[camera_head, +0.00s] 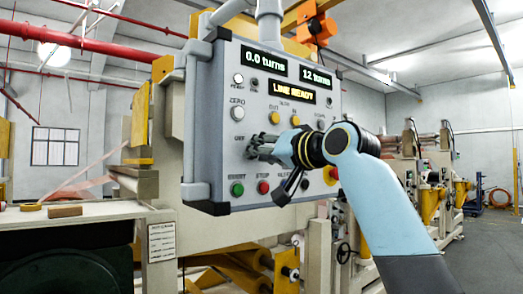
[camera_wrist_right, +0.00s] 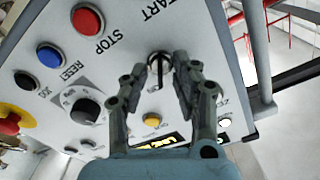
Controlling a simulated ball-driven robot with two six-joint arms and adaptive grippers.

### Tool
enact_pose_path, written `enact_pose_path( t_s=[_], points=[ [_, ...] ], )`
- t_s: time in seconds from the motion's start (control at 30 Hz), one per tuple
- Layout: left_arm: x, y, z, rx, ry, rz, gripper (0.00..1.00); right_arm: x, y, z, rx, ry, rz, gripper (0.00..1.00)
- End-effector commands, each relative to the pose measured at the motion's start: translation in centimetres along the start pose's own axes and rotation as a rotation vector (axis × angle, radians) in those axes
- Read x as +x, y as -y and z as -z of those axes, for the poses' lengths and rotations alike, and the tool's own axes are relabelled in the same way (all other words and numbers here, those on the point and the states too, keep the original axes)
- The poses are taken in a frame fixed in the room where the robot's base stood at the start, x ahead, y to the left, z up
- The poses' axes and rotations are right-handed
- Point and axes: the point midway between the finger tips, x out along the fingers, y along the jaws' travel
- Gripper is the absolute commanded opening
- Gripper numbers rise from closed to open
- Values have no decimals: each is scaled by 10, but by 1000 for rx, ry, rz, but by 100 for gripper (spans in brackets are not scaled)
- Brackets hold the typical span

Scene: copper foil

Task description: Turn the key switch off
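The grey control panel (camera_head: 255,106) stands upright in the head view. My right gripper (camera_head: 252,148) is in front of its left-middle part, near the OFF label, and hides the key switch there. In the right wrist view the key switch (camera_wrist_right: 157,70) is a round metal lock with a dark key standing in it. The fingertips of my right gripper (camera_wrist_right: 162,66) are on either side of it, open, with gaps visible between fingers and key. I cannot tell how far the fingertips are from the panel face. My left gripper is not in view.
Close to the key switch are a red STOP button (camera_wrist_right: 88,20), a blue RESET button (camera_wrist_right: 50,55), a black selector knob (camera_wrist_right: 85,110) and a yellow button (camera_wrist_right: 152,119). A green button (camera_head: 237,188) sits low on the panel. A work table (camera_head: 90,212) is at left.

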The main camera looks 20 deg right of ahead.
Motion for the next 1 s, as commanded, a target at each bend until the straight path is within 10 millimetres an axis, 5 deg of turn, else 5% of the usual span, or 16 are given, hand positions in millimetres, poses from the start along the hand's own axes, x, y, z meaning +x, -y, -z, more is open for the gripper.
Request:
enact_pose_path(
  t_s=[0.2, 0.4, 1.0],
  points=[
    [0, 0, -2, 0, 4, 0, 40, 0, 0, 0, 0, 0, 0, 27],
    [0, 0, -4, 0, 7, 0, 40, 0, 0, 0, 0, 0, 0, 0],
    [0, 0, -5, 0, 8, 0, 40, 0, 0, 0, -77, 0, 0, 0]
  ],
)
